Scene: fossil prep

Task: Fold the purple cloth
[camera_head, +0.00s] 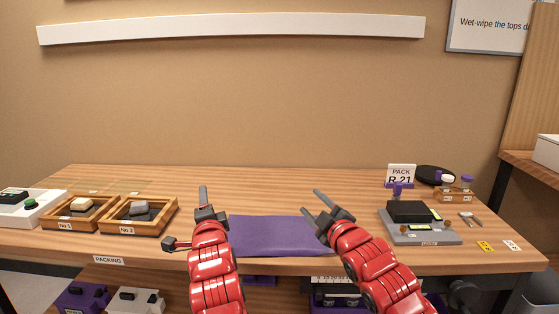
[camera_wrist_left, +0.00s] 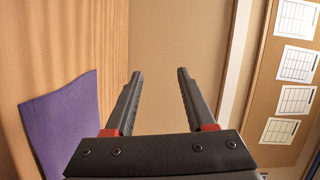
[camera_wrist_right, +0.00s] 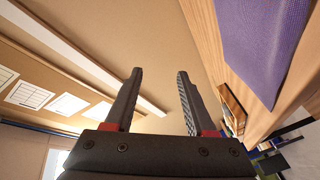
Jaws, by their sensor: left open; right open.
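The purple cloth (camera_head: 278,236) lies flat and spread out at the front middle of the wooden table. It also shows at the left of the left wrist view (camera_wrist_left: 68,122) and at the upper right of the right wrist view (camera_wrist_right: 262,42). My left gripper (camera_head: 203,194) is above the cloth's left edge, its fingers seen nearly edge-on; in the left wrist view (camera_wrist_left: 160,75) they are apart and empty. My right gripper (camera_head: 312,203) is open and empty at the cloth's right side, and its fingers stand apart in the right wrist view (camera_wrist_right: 160,75). Neither gripper visibly touches the cloth. My right forearm hides its right edge.
Two wooden trays (camera_head: 108,229) with stones stand at the left, beside a white device (camera_head: 44,209). A grey scale (camera_head: 421,234) stands at the right, with a PACK R-21 sign (camera_head: 400,174) and a bottle rack (camera_head: 455,194) behind. The table behind the cloth is clear.

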